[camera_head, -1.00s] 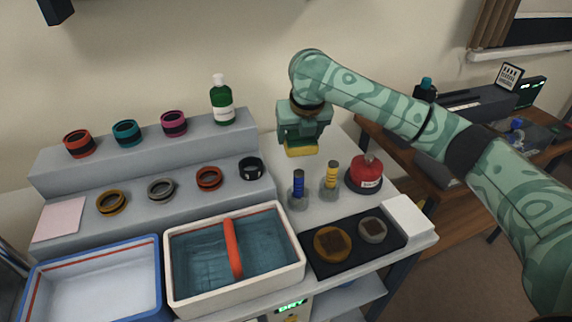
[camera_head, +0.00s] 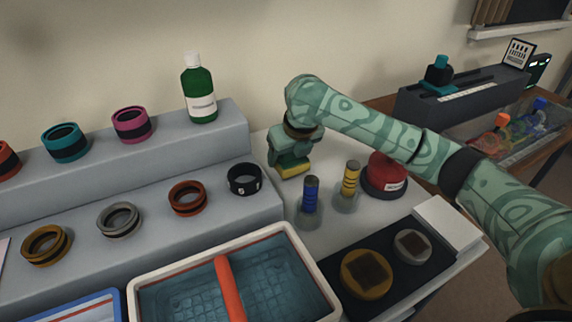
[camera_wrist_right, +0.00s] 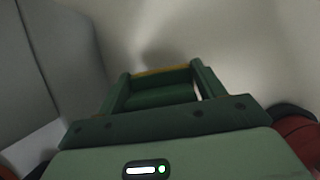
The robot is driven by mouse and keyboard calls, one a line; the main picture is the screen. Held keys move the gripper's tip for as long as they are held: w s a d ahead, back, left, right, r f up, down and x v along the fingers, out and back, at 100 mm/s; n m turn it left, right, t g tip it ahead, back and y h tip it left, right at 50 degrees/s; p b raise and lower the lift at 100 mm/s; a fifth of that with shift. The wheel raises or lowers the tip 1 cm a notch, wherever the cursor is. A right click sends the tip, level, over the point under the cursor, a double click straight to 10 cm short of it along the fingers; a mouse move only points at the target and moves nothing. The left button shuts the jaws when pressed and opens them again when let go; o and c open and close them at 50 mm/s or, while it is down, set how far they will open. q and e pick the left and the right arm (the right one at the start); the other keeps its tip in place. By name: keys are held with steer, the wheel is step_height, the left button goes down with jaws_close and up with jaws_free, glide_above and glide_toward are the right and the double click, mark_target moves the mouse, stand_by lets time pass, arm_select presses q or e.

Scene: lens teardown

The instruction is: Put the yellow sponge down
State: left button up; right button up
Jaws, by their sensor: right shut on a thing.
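The yellow sponge (camera_head: 294,171) is at the lower end of my right gripper (camera_head: 291,161), which is shut on it. It is over the back of the white worktop, just right of the grey stepped shelf. I cannot tell whether its underside touches the worktop. In the right wrist view a thin yellow strip of the sponge (camera_wrist_right: 160,70) shows between the green fingers of my right gripper (camera_wrist_right: 160,82); the rest is hidden. My left gripper is not in view.
A blue-banded bottle (camera_head: 310,196), a yellow-banded bottle (camera_head: 350,180) and a red pot (camera_head: 385,176) stand close right of the sponge. The grey shelf (camera_head: 262,206) carries rings and a green bottle (camera_head: 199,92). A water tub (camera_head: 142,290) and black mat (camera_head: 398,287) are nearer.

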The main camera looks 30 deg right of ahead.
step_height(320, 180, down, 3)
steer(key=shift+r+b, duration=0.2)
steer(key=shift+b, duration=0.15)
steer(key=shift+r, duration=0.2)
steer(key=o, duration=1)
steer(key=shift+f, duration=0.1)
arm_select(q)
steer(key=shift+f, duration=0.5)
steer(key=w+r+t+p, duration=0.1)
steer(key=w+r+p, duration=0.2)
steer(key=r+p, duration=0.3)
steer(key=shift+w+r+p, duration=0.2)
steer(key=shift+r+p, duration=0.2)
steer(key=shift+p, duration=0.7)
arm_select(e)
steer(key=v, duration=1.2)
